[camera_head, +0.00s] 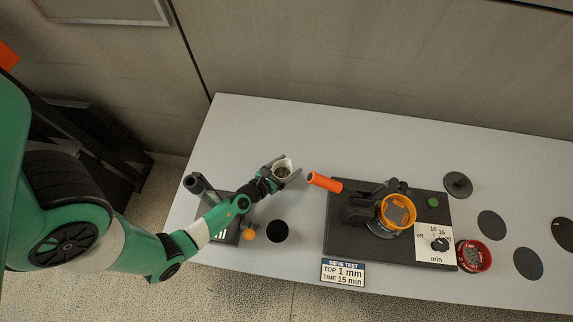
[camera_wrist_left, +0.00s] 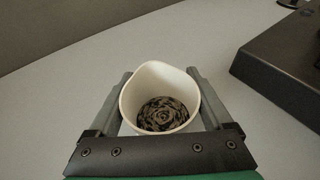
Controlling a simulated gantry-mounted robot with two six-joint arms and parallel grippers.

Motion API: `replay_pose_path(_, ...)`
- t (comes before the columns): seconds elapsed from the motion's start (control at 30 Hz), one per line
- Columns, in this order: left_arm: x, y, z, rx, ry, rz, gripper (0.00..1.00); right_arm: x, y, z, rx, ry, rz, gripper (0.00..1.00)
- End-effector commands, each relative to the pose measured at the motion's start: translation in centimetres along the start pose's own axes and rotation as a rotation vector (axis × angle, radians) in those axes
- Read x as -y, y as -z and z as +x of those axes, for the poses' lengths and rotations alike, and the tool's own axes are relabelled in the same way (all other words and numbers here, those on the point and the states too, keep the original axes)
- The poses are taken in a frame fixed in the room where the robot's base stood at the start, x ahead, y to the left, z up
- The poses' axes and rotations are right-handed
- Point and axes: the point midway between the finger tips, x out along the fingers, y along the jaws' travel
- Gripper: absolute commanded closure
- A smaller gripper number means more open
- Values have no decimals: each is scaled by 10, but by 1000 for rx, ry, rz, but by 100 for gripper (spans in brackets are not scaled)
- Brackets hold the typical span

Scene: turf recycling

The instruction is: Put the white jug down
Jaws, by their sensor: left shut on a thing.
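The white jug (camera_head: 283,165) is between the fingers of my left gripper (camera_head: 279,172) over the left part of the table. In the left wrist view the white jug (camera_wrist_left: 160,92) is upright, with dark granular material in its bottom. The two grey fingers of my left gripper (camera_wrist_left: 162,100) close on its sides. Whether its base touches the table is hidden. My right gripper is not in view.
A dark base plate (camera_head: 350,245) with a sieve machine and orange ring (camera_head: 398,210) stands right of the jug. An orange handle (camera_head: 324,182) points toward the gripper. A black cup (camera_head: 277,231) and orange ball (camera_head: 249,235) are nearer the front. The table (camera_head: 290,120) behind the jug is clear.

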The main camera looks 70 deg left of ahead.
Motion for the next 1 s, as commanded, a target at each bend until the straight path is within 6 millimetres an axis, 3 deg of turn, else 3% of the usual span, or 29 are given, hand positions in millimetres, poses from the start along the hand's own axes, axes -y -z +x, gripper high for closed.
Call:
replay_pose_path(0.4,0,7,3,1,0,-1,91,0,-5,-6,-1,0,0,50)
replay_pose_path(0.43,0,6,2,1,0,-1,13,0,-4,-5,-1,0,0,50)
replay_pose_path(0.5,0,5,2,0,0,-1,0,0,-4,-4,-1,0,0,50)
replay_pose_path(0.83,0,-1,-1,0,0,0,0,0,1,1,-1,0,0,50)
replay_pose_path(1.0,0,2,-32,-2,0,-1,0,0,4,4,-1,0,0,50)
